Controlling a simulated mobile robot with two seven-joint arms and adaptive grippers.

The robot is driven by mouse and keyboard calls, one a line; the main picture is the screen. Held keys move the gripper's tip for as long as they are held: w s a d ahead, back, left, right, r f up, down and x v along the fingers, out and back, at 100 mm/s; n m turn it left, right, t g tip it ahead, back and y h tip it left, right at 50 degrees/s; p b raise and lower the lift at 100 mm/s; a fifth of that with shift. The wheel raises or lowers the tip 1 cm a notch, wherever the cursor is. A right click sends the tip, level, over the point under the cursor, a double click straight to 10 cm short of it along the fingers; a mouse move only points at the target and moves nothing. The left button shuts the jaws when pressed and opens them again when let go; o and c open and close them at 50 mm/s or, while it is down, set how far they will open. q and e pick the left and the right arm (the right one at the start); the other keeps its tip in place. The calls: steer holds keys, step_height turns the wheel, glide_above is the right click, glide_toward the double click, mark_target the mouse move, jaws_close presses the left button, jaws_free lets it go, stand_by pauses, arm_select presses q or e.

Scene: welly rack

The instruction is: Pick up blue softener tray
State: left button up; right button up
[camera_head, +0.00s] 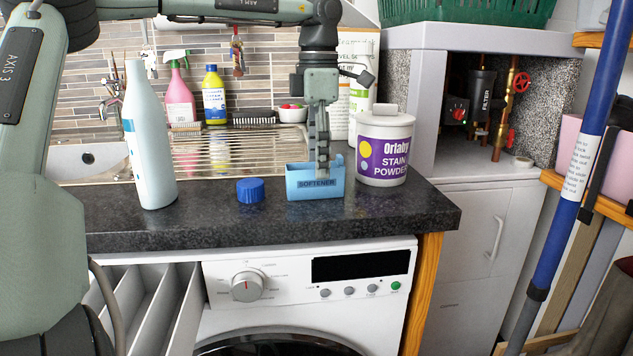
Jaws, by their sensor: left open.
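The blue softener tray (301,184) stands on the dark worktop above the washing machine, with its "SOFTENER" label facing me. My left gripper (322,164) comes down from above, pointing downward at the right part of the tray. Its fingers overlap the tray's upper right edge in the picture, and the fingertips look to be at or inside the tray. I see the fingers nearly edge-on, so their gap is hard to see, and I cannot tell whether they touch the tray wall. The gripper is open. My right gripper is not in view.
A white stain powder tub (384,150) stands close right of the tray. A blue cap (250,190) and a tall white bottle (147,140) are to the left. The sink drainer (240,150) lies behind. The worktop's front edge (250,238) is close.

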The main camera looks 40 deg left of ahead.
arm_select(q)
step_height(320, 180, down, 4)
steer(key=shift+f, duration=0.1)
steer(key=c, duration=1)
steer(key=shift+w, duration=0.1)
